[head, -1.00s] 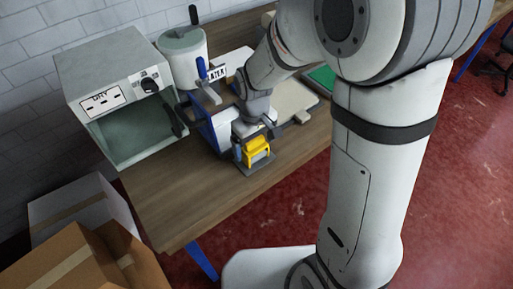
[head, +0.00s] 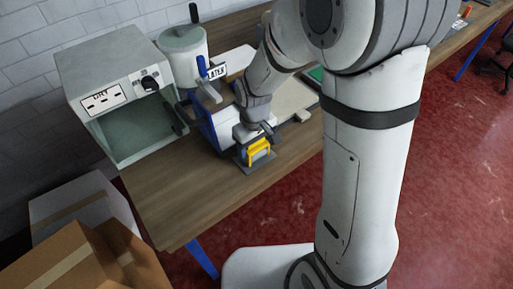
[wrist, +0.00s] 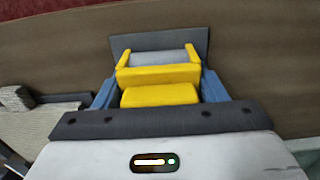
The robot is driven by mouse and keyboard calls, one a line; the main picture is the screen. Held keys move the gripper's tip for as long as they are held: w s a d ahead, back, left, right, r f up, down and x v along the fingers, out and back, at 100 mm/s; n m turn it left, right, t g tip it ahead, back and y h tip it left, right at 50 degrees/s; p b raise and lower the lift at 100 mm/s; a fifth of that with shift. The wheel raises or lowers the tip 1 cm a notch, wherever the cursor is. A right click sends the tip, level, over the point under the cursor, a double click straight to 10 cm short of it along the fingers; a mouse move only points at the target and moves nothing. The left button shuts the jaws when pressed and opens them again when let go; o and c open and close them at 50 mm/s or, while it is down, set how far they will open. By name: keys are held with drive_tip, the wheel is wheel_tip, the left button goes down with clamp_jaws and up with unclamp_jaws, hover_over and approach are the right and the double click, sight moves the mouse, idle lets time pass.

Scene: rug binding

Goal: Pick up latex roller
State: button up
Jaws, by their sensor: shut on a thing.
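The latex roller shows as a yellow frame with a pale grey roller (wrist: 160,57) in the wrist view. In the head view its yellow part (head: 258,151) is at my gripper (head: 257,146), near the front edge of the wooden table. In the wrist view my gripper (wrist: 158,92) has one blue-grey finger on each side of the yellow frame and is shut on it. A dark grey flat holder (wrist: 200,40) lies at the roller's far end. I cannot tell whether the roller still touches it.
A white latex dispenser (head: 184,50) with a blue lever stands behind, beside a grey open-fronted dryer box (head: 115,85). A pale rug piece (wrist: 35,122) lies left in the wrist view. Cardboard boxes (head: 85,260) stand on the floor at left. The table's front left (head: 170,200) is clear.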

drive_tip(key=shift+c, duration=1.3)
wheel_tip(320, 180, up, 10)
drive_tip(key=shift+r, duration=0.1)
drive_tip(key=o, duration=0.6)
drive_tip(key=shift+c, duration=0.2)
drive_tip(key=c, duration=0.3)
drive_tip(key=shift+s, duration=0.1)
drive_tip(key=shift+c, duration=0.2)
